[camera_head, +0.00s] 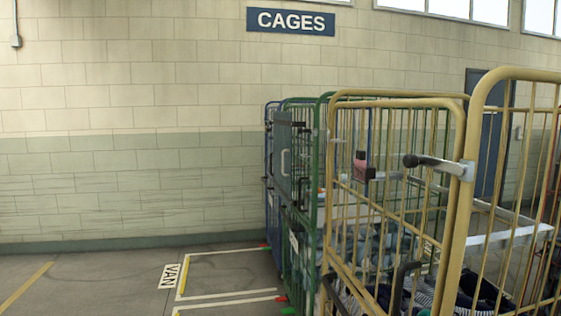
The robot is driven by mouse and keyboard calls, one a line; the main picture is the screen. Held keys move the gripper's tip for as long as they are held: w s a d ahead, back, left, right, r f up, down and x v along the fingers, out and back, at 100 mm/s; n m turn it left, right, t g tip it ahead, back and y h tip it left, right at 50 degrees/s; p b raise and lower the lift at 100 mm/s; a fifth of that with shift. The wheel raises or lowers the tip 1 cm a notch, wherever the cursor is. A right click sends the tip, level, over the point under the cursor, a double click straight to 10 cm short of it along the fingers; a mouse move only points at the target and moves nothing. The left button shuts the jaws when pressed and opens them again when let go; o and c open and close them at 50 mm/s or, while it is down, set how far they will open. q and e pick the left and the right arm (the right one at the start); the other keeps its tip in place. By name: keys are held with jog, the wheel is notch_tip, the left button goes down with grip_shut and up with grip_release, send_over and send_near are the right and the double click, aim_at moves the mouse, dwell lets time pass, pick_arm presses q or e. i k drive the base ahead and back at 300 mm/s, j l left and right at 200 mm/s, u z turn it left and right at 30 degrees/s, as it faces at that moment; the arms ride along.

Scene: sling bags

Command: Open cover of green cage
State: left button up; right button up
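The green cage (317,170) stands right of the middle in the head view, in a row of roll cages. Its tall green frame is partly hidden behind a yellow cage. A dark grey-green panel (281,150) with a pale handle shows on its left side; I cannot tell whether this is the cover. Much of the cage's inside is hidden. Neither of my grippers is in view.
Yellow cages (335,215) with bags inside fill the right foreground. A blue cage (269,170) stands behind the green one. A "CAGES" sign (290,21) hangs on the wall. The left floor is clear, with white and yellow lines and a "VAN" marking (169,276).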

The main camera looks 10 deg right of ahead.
aim_at(282, 121)
jog(key=i+u, duration=0.25)
jog(key=i, duration=0.85)
jog(key=i+z, duration=0.1)
jog(key=i, duration=0.4)
jog(key=i+j+z, duration=0.1)
jog(key=i, duration=0.4)
jog(key=i+j, duration=0.15)
jog(key=i, duration=0.4)
jog(key=i+j+z, duration=0.15)
jog(key=i, duration=0.35)
